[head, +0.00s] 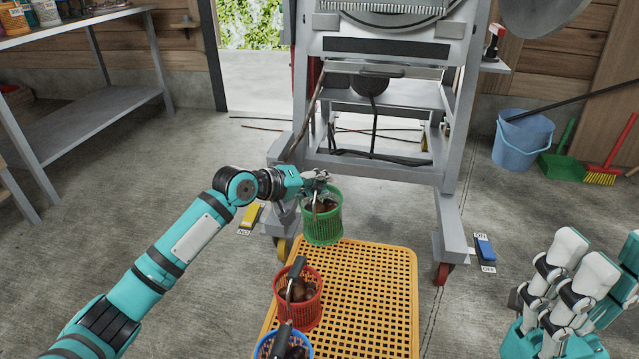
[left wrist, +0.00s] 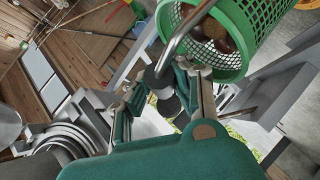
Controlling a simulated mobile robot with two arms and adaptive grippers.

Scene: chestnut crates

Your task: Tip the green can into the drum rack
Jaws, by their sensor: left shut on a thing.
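The green can (head: 322,228) is a slotted green basket with brown chestnuts inside. It hangs close to upright at the far left corner of the yellow grid. I cannot tell whether it touches it. My left gripper (head: 318,180) is shut on its handle at the top. In the left wrist view the can (left wrist: 255,30) is at upper right, with its metal handle (left wrist: 180,35) running down to the fingers (left wrist: 175,92). The grey drum rack (head: 455,150) stands just behind, with a drum at its top. My right gripper (head: 600,265) is at lower right, partly cut off.
A red can (head: 312,309) and a blue can (head: 262,352), both with chestnuts, stand on the yellow grid (head: 380,300). Blue (head: 485,248) and yellow (head: 251,215) pedals lie beside the rack's feet. A blue bucket (head: 522,140) stands at right, a shelf (head: 80,85) at left.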

